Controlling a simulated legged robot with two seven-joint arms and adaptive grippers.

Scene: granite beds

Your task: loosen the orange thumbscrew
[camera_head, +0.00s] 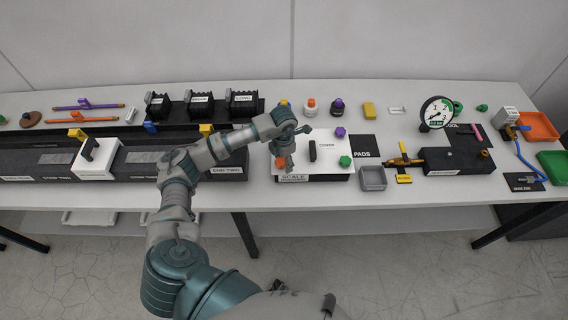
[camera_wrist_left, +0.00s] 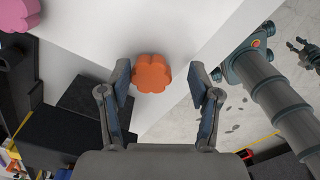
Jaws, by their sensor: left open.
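In the left wrist view the thumbscrew (camera_wrist_left: 152,73) is a lobed orange knob, between and just beyond the fingertips. My left gripper (camera_head: 288,165) is open and points down over that corner; its fingers stand apart on both sides of the knob in the wrist view (camera_wrist_left: 159,82). I see no clear contact. A small dark claw, likely my right gripper (camera_wrist_left: 304,52), shows at the wrist view's right edge, too small to judge.
A purple knob (camera_head: 340,131) and a green knob (camera_head: 345,161) sit on the same box, around a black handle (camera_head: 312,150). A grey tray (camera_head: 373,178) stands just right of the box. A long dark bed (camera_head: 130,172) lies to the left.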

